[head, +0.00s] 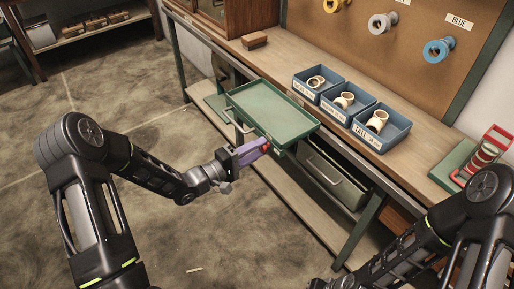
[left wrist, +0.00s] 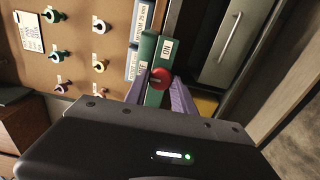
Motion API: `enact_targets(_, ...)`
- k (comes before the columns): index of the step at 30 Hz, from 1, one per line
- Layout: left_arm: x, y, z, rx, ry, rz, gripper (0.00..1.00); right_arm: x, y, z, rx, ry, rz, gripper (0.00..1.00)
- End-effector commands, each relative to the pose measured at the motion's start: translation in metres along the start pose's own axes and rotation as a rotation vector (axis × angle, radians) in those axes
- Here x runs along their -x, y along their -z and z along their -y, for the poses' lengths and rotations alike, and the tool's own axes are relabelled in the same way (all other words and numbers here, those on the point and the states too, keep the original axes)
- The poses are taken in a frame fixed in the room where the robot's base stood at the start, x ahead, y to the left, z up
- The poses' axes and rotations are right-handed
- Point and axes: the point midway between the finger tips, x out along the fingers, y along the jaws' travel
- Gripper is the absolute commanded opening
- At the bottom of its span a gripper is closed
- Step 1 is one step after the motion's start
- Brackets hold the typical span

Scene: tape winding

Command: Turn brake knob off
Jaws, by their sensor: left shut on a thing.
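The red brake knob (head: 266,147) is on the front edge of the green tray (head: 234,112), near its right corner. In the left wrist view the knob (left wrist: 162,77) shows as a round red cap on a green face, with a white label reading like ON or NO beside it. My left gripper (head: 258,150), with purple fingers, is at the knob. In the left wrist view my left gripper (left wrist: 161,88) has one finger on each side of it and is shut on it. The knob's exact turn angle is hard to tell. My right gripper is out of view.
Three blue bins (head: 361,130) with rings and rolls stand on the workbench (head: 238,54). A pegboard (head: 330,45) with coloured spools is behind. A green stand with a red spool holder (head: 485,153) is at the right. The floor before the bench is clear.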

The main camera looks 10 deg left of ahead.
Motion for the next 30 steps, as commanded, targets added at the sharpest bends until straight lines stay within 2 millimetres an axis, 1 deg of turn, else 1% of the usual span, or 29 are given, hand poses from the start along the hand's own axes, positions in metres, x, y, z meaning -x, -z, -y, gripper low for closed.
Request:
enact_targets(7, 0.000, 0.000, 0.000, 0.001, 0.000, 0.000, 0.00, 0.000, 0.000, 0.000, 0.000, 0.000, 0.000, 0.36)
enact_targets(8, 0.000, 0.000, 0.000, 0.001, 0.000, 0.000, 0.32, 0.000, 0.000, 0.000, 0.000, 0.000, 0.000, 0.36)
enact_targets(15, 0.000, 0.000, 0.000, 0.000, 0.000, 0.000, 0.51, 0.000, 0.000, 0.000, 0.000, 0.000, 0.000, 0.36)
enact_targets(24, 0.002, 0.000, 0.000, -0.001, 0.000, -0.001, 0.51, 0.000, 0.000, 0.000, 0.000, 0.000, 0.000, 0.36)
enact_targets(26, 0.006, 0.000, 0.000, 0.000, 0.001, -0.001, 0.51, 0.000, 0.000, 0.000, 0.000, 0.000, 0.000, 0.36)
enact_targets(30, 0.022, 0.001, 0.001, 0.000, 0.002, -0.003, 0.51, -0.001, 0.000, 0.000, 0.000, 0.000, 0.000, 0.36)
